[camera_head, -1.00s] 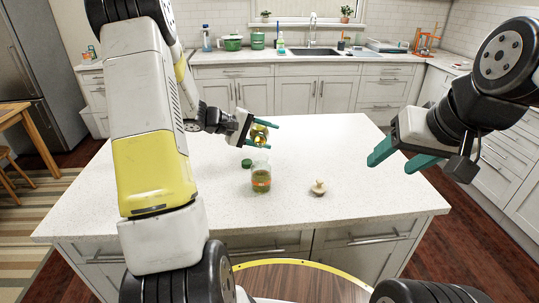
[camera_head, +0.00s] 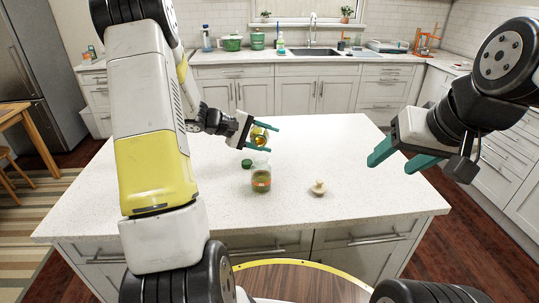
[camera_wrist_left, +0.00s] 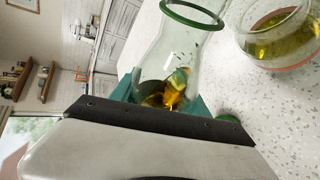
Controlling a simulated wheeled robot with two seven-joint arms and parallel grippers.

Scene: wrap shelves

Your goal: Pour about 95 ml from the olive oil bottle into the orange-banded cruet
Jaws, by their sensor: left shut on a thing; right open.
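The clear glass olive oil bottle (camera_head: 259,136) is in my left gripper (camera_head: 265,139), which is shut on it above the counter, just behind the cruet. In the left wrist view the bottle (camera_wrist_left: 165,48) has a green rim at its mouth and golden oil low in its body, near the fingers. The bottle is tilted; its exact angle is hard to tell. The orange-banded cruet (camera_head: 261,180) stands upright on the counter and holds yellow-green oil. It also shows at the top right of the left wrist view (camera_wrist_left: 282,35). No stream is visible. My right gripper (camera_head: 398,159) is open and empty, right of the cruet.
A green cap (camera_head: 246,163) lies left of the cruet. A small beige stopper-like piece (camera_head: 318,187) lies to its right. The white island counter (camera_head: 350,140) is otherwise clear. A sink (camera_head: 313,51) and cabinets stand behind.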

